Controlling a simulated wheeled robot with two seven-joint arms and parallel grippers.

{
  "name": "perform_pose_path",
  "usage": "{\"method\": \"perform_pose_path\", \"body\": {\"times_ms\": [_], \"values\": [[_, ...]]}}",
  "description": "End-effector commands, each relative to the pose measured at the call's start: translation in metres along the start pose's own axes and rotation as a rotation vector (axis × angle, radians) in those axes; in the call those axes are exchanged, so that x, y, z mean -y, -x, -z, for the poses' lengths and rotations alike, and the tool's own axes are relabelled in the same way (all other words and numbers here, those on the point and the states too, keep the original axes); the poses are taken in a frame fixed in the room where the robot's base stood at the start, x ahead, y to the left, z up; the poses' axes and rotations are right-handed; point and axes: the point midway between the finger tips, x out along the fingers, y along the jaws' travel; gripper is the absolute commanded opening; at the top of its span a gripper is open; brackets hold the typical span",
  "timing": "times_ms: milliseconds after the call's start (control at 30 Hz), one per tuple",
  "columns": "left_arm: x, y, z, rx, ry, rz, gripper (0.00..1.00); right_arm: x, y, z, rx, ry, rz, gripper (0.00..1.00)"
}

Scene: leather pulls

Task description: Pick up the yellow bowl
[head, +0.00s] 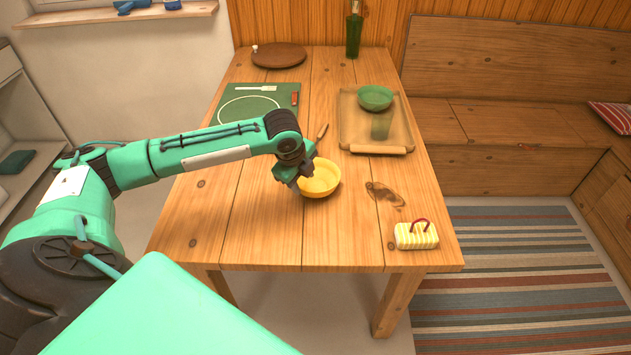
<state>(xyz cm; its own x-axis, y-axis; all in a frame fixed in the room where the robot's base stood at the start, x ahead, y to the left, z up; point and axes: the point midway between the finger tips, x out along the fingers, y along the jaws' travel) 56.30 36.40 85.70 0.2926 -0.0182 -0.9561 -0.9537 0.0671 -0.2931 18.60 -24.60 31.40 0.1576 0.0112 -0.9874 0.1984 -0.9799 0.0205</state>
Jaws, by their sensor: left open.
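The yellow bowl (322,180) stands upright on the wooden table, a little in front of the table's middle. My left gripper (297,183) is at the bowl's left rim, pointing down, with its jaws open. It hides part of the bowl's left side. I cannot tell whether the fingers touch the rim. My right gripper is not in view.
A green mat (290,92) and round brown board (279,56) lie farther back. A striped yellow block with a red handle (416,236) sits front right.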

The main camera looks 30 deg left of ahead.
Motion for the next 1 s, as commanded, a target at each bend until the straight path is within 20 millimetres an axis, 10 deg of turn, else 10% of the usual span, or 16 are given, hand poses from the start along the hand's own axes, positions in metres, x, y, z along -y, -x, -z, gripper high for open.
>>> {"method": "perform_pose_path", "body": {"times_ms": [667,900,1000], "values": [[-0.005,-0.053,-0.010,0.000,-0.001,0.000,0.43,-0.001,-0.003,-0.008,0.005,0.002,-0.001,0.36],[-0.005,-0.053,-0.010,0.000,-0.001,-0.001,0.02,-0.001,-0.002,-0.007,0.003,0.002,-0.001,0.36],[-0.004,-0.052,-0.010,0.000,-0.001,0.001,0.00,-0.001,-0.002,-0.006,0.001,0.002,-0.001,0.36]]}}
